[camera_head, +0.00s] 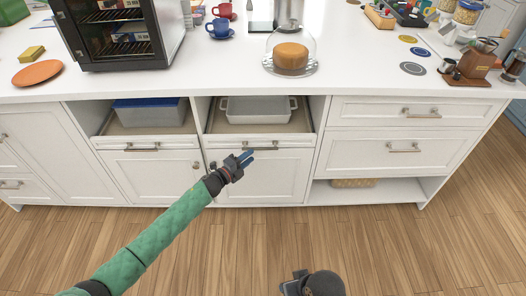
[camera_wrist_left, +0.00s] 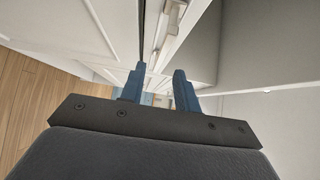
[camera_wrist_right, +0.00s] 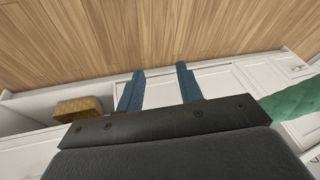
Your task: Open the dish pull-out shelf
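The pull-out shelf (camera_head: 218,126) under the counter's middle holds a grey dish (camera_head: 259,110) with handles. Its low white front has a metal bar handle (camera_head: 262,146). My left gripper (camera_head: 248,154) is at this front, just below and left of the handle's middle. In the left wrist view its blue fingers (camera_wrist_left: 159,72) are apart, with a metal handle (camera_wrist_left: 171,20) beyond the tips. I see nothing held, and contact with the handle cannot be told. My right gripper shows in the right wrist view, with its blue fingers (camera_wrist_right: 160,80) apart and empty, over the floor and cabinet fronts.
A second pull-out shelf (camera_head: 103,132) with a blue-lidded container (camera_head: 150,111) is to the left. Drawers (camera_head: 400,152) are to the right, above an open niche with a basket (camera_head: 354,183). The counter (camera_head: 225,76) carries a glass-domed cake (camera_head: 291,57). The wooden floor (camera_head: 420,250) is clear.

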